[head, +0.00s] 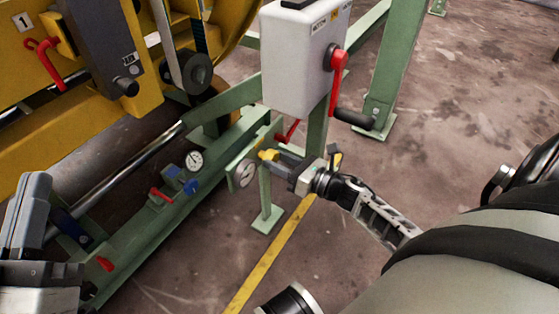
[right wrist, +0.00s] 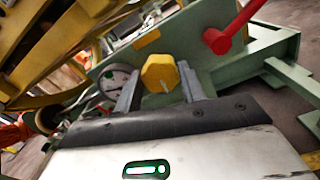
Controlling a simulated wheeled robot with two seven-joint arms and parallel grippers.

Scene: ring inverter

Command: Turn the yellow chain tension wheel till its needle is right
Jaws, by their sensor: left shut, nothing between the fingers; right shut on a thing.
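The yellow chain tension wheel (head: 267,154) sits on a green plate in the head view. In the right wrist view the yellow wheel (right wrist: 160,72) is a faceted knob between the two grey fingers. My right gripper (head: 281,161) is shut on it. A round white dial (head: 245,173) is beside the wheel on the same plate; it also shows in the right wrist view (right wrist: 114,82), partly hidden by a finger. Its needle is too small to read. My left gripper (head: 30,205) is shut and empty at the left edge, away from the wheel.
A white box (head: 303,60) with a red lever (head: 339,72) stands above the wheel. Another gauge (head: 195,160), a blue knob (head: 192,187) and red levers are on the green beam. Yellow machinery fills the upper left. Open floor lies to the right.

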